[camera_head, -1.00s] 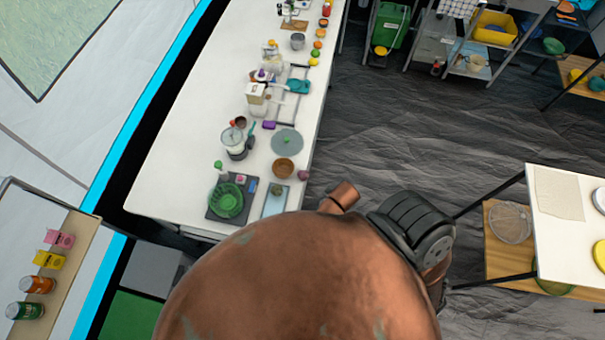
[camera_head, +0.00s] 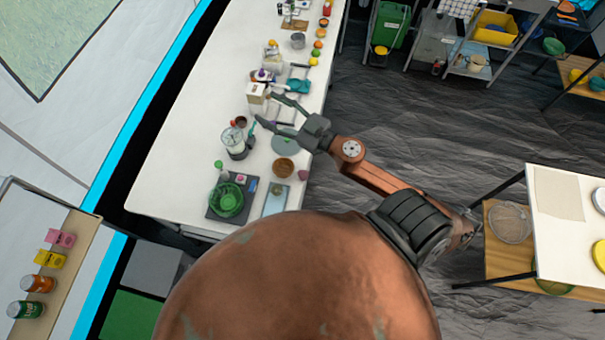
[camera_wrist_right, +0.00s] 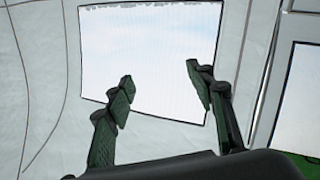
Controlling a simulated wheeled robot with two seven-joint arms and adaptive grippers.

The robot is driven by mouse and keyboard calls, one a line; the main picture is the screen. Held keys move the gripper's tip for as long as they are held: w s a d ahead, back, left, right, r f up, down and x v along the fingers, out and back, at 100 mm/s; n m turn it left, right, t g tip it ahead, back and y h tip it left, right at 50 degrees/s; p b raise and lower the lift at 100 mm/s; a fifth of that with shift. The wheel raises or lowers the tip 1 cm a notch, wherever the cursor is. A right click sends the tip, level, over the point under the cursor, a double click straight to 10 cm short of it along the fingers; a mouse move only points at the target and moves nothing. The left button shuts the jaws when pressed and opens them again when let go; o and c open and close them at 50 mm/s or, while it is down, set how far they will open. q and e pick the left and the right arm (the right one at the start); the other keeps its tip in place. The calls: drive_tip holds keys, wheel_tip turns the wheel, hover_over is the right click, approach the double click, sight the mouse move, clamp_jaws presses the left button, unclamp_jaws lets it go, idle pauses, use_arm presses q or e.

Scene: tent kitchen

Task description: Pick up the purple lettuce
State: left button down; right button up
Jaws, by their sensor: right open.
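My right gripper (camera_head: 266,108) is open and empty, its two fingers spread over the long white counter near a white carton (camera_head: 257,91). In the right wrist view its open fingers (camera_wrist_right: 160,76) show against the tent wall and window, with nothing between them. A small round pinkish-purple item (camera_head: 303,175) lies at the counter's right edge, nearer to me than the gripper. It may be the purple lettuce, but it is too small to be sure. My left gripper is not in view.
The white counter (camera_head: 190,130) also holds a blender (camera_head: 235,141), a brown bowl (camera_head: 284,167), a round grey board (camera_head: 285,143) and a green basket (camera_head: 227,200). A white table (camera_head: 565,235) stands at the right. Dark floor (camera_head: 420,140) lies between.

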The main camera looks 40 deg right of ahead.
drive_tip(key=s+a+f+n+g+y, duration=0.1)
drive_tip(key=a+f+n+g+y, duration=0.2)
drive_tip(key=a, duration=0.2)
drive_tip(key=g+h, duration=0.5)
drive_tip(key=g, duration=0.7)
hover_over(305, 172)
drive_tip(key=s+d, duration=0.1)
drive_tip(key=d, duration=0.1)
drive_tip(key=shift+n, duration=0.4)
drive_tip(key=f, duration=2.3)
drive_tip(key=shift+s+a, duration=0.1)
drive_tip(key=shift+s, duration=0.1)
drive_tip(key=x, duration=0.6)
drive_tip(key=shift+f, duration=0.15)
drive_tip(key=c, duration=1.3)
